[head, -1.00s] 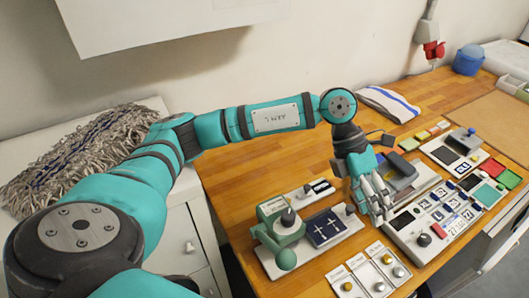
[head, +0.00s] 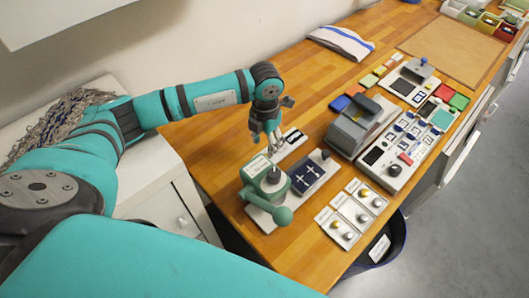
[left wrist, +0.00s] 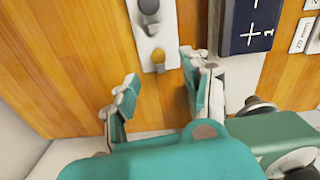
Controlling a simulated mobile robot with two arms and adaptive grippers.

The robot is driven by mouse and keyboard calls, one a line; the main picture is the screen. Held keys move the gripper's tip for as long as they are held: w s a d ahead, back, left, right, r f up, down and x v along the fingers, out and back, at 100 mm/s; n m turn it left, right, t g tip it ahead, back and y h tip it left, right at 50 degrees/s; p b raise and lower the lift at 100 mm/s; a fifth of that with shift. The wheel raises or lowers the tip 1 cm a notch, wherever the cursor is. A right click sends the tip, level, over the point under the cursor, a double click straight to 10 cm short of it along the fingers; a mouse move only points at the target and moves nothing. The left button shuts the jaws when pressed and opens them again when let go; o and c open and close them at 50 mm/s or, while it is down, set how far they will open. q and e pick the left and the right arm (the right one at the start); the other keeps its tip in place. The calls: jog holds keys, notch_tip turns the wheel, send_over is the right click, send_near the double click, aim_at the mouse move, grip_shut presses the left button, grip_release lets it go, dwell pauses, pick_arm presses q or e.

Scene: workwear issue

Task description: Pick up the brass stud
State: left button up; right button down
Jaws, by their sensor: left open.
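In the left wrist view a small round brass stud (left wrist: 158,67) shows at the lower end of a narrow white strip (left wrist: 149,35), below grey metal pieces. My left gripper (left wrist: 160,82) is open, with its two fingertips on either side of and below the stud in that picture; I see no contact. In the head view my left gripper (head: 268,147) points down beside the white strip (head: 291,142), behind the green press (head: 262,182). The stud cannot be made out there. My right gripper is not in view.
A dark blue plate (head: 308,177) lies right of the press. White cards (head: 340,217) with yellow and silver studs lie in front. A grey machine (head: 352,130) and a control panel (head: 384,160) stand to the right. Bare wood (head: 225,110) lies behind the gripper.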

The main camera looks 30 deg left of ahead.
pick_arm(q)
jog(key=shift+d+f, duration=0.15)
jog(key=shift+f, duration=0.35)
jog(key=f+p, duration=0.1)
jog(key=f, duration=0.1)
jog(key=f+p, duration=0.2)
jog(key=shift+w+a+f, duration=0.1)
jog(key=shift+a+f, duration=0.1)
jog(key=shift+f, duration=0.25)
jog(key=shift+c, duration=0.4)
jog(key=c, duration=0.8)
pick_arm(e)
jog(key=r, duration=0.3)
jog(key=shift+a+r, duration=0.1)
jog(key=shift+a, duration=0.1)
